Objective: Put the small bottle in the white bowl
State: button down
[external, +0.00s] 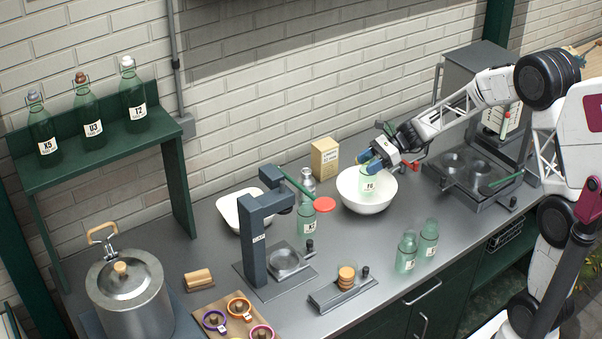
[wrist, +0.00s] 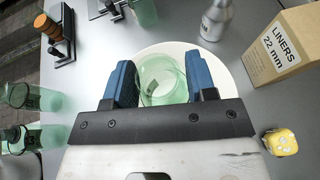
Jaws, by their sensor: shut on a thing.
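The small bottle (external: 368,184) is pale green glass with a white label. It is held upright between the blue fingers of my gripper (external: 372,161), over or partly inside the round white bowl (external: 351,202). In the wrist view my gripper (wrist: 160,84) is shut on the bottle (wrist: 163,80), seen from above, with the white bowl (wrist: 235,92) around and below it. Whether the bottle's base touches the bowl is hidden.
Two small green bottles (external: 407,252) stand front right of the bowl. A liners box (external: 325,159), a silver bottle, a labelled green bottle (external: 307,225) and a dark press (external: 256,240) stand to the left. A squarish white bowl (external: 230,214) sits behind the press. A metal appliance (external: 465,185) stands right.

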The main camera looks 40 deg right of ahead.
aim_at(361, 177)
jog(key=shift+f, duration=0.1)
jog(key=shift+f, duration=1.8)
jog(key=shift+f, duration=0.1)
jog(key=shift+c, duration=2.2)
grip_release()
jog(key=shift+d, duration=0.1)
jog(key=v, duration=0.7)
jog(key=shift+s+d+r, duration=0.1)
jog(key=shift+r, duration=0.15)
